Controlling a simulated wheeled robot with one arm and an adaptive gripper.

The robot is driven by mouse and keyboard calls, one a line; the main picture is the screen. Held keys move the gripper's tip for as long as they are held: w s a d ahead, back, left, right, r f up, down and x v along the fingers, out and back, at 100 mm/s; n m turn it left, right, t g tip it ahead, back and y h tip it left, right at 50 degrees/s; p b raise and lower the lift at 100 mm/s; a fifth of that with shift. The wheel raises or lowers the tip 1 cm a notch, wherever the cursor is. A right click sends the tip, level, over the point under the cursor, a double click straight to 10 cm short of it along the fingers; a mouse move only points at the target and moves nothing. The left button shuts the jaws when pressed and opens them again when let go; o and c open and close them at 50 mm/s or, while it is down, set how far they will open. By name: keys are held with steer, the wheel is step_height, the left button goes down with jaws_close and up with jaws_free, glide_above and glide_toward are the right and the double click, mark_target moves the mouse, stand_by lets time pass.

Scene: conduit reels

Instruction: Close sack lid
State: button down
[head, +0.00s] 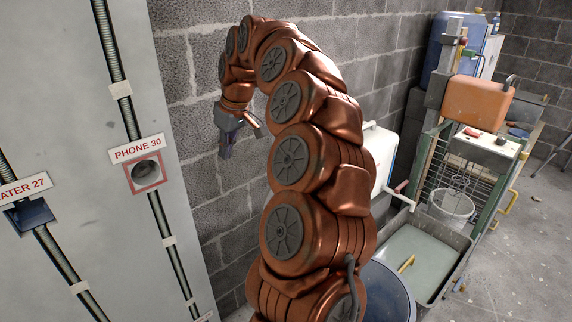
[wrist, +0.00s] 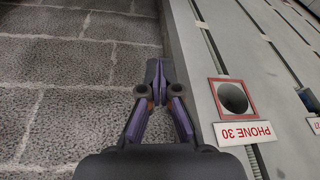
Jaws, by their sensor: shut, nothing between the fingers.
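I cannot make out a sack or a sack lid in either view. My gripper (head: 224,153) hangs from my bent copper-coloured arm, pointing down in front of the grey block wall. In the wrist view my gripper (wrist: 157,72) shows purple fingers that meet at the tips, with nothing between them. The block wall lies behind the fingers, and the light panel is to their right. My arm hides part of the middle of the head view.
A light panel (head: 180,60) carries conduits and a PHONE 30 socket (head: 146,172). A white box (head: 383,150) sits partly behind my arm. At right are a grey basin (head: 458,262), a white bucket (head: 452,206) and an orange container (head: 478,102). Floor shows at far right.

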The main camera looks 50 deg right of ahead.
steer(key=s+d+f+m+h, duration=0.1)
steer(key=d, duration=0.8)
steer(key=s+d+f+m+h, duration=0.1)
steer(key=s+d+f+m, duration=0.1)
steer(key=d, duration=0.8)
step_height(320, 180, down, 9)
steer(key=p, duration=0.5)
steer(key=shift+s+a, duration=0.25)
steer(key=shift+s, duration=0.15)
